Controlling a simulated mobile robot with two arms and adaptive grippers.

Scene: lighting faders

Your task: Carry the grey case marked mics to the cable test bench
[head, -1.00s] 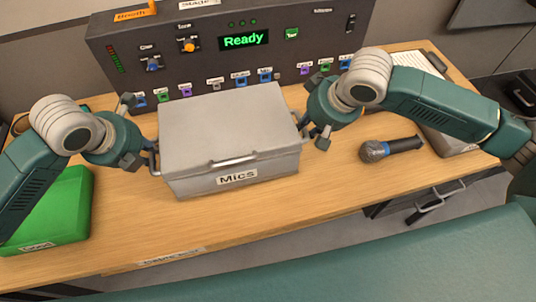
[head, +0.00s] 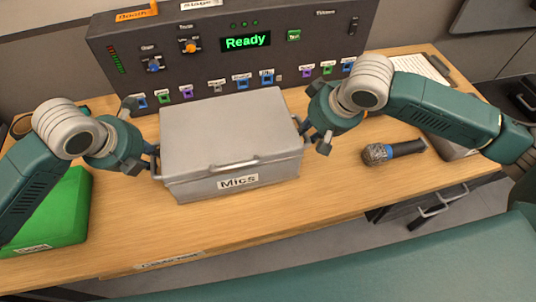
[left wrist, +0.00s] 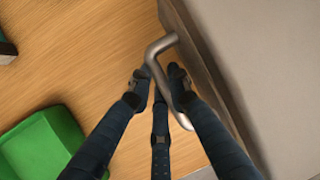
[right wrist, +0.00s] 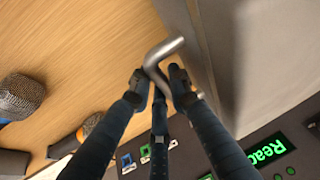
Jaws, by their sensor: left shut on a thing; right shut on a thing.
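The grey case marked Mics (head: 230,120) is upright with its lid closed on the wooden bench (head: 330,190), in front of the dark test panel; I cannot tell whether its base touches the wood. The bench's front-edge label (head: 170,260) is too blurred to read surely. My left gripper (head: 152,158) is shut on the case's left side handle, a bent metal bar in the left wrist view (left wrist: 159,46). My right gripper (head: 308,128) is shut on the right side handle, which shows in the right wrist view (right wrist: 166,47). The handles are partly hidden by the fingers in the head view.
The dark panel (head: 200,70) with a green "Ready" display and several coloured sockets stands behind the case. A green box (head: 60,215) is at the left, a microphone (head: 393,151) at the right, and a clipboard (head: 425,68) beyond it. Bare wood lies in front of the case.

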